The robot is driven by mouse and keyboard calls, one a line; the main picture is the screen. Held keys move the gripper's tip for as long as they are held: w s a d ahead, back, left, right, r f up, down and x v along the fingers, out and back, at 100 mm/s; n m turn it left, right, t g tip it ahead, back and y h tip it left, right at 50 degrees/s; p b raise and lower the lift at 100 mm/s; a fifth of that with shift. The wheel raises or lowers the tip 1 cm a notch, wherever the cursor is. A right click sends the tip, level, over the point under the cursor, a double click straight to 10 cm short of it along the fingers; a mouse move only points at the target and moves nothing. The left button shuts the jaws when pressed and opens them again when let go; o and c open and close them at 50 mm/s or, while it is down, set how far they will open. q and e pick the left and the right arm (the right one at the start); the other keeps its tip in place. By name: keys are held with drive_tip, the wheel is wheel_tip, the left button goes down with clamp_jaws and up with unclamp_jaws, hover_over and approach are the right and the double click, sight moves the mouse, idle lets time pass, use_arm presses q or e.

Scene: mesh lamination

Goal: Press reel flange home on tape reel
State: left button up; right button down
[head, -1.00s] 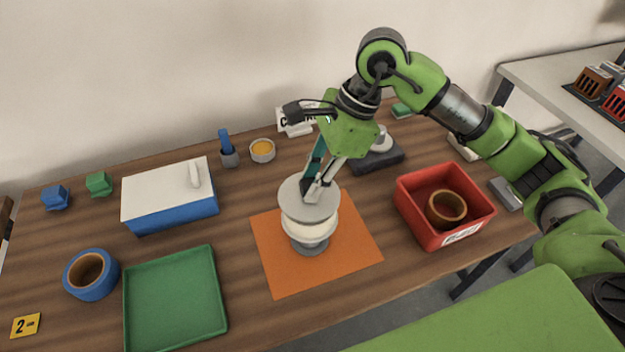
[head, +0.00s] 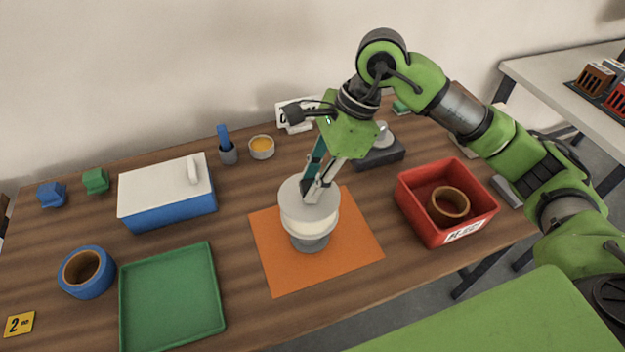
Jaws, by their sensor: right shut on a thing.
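The tape reel (head: 309,227) is a cream-white roll on a grey stand (head: 309,243) on the orange mat (head: 350,255). The reel flange (head: 306,208) is a light grey disc directly above the roll. It looks roughly level and covers the roll's top, so I cannot tell whether a thin gap is left. My right gripper (head: 313,191) comes down from above and is shut on the flange's middle. Its fingers hide the hub. My left gripper is not in view.
A red bin (head: 408,208) with a brown ring stands to the right. A green tray (head: 172,338), blue tape roll (head: 88,290) and white-lidded blue box (head: 165,190) are on the left. A dark-based device (head: 380,156) stands behind the mat. The mat's front is clear.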

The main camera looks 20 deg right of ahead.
drive_tip(key=c, duration=1.7)
unclamp_jaws()
